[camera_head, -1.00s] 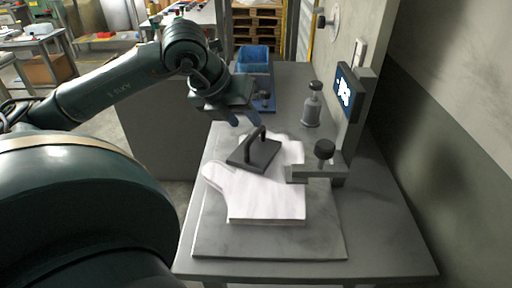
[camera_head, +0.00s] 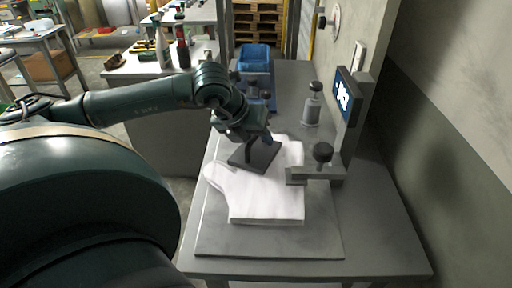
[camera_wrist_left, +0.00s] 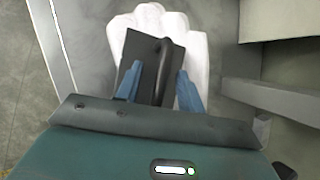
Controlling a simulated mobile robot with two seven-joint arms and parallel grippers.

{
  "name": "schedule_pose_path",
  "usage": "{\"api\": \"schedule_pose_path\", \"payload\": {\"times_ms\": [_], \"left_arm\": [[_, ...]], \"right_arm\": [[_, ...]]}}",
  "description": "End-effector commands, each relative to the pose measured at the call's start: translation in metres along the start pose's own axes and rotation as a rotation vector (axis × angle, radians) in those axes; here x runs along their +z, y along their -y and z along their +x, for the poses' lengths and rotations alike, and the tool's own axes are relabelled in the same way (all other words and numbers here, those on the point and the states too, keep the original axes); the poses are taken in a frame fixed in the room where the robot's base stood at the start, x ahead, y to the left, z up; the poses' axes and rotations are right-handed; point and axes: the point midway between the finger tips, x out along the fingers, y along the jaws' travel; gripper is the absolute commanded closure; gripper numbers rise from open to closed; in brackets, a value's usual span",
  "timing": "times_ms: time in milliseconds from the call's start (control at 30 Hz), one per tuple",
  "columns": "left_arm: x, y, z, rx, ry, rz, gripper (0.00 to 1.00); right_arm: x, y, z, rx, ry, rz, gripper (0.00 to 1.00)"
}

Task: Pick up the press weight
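The press weight (camera_head: 254,157) is a dark flat plate with an upright handle. It lies on the white glove (camera_head: 266,197), which is spread on a grey board (camera_head: 270,243). In the left wrist view the weight's plate (camera_wrist_left: 136,60) and its handle (camera_wrist_left: 166,62) show ahead of the fingers. My left gripper (camera_wrist_left: 158,88) is open, its blue fingers on either side of the weight's handle, with a gap to each side. In the head view the gripper (camera_head: 256,139) hides most of the handle. My right gripper is in neither view.
A grey stand (camera_head: 318,174) with a black knob and a blue display (camera_head: 344,94) stands right of the glove. A grey bottle-like piece (camera_head: 312,106) stands behind it. A blue bin (camera_head: 254,58) sits at the back. The wall closes off the right side.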

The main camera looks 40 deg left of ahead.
Motion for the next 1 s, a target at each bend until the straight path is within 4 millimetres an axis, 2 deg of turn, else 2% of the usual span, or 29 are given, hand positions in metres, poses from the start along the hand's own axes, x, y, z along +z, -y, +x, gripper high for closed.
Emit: {"api": "schedule_pose_path", "payload": {"times_ms": [167,633,1000], "left_arm": [[0.0,-0.0002,0.0001,0.0,0.0,0.0,0.62],[0.0001,-0.0001,-0.0001,0.0,0.0,0.0,1.0],[0.0001,-0.0002,-0.0002,0.0,0.0,-0.001,1.0]], "right_arm": [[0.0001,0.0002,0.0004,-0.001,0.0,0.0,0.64],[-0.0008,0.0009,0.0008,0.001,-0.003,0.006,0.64],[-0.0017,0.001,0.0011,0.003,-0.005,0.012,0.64]]}}
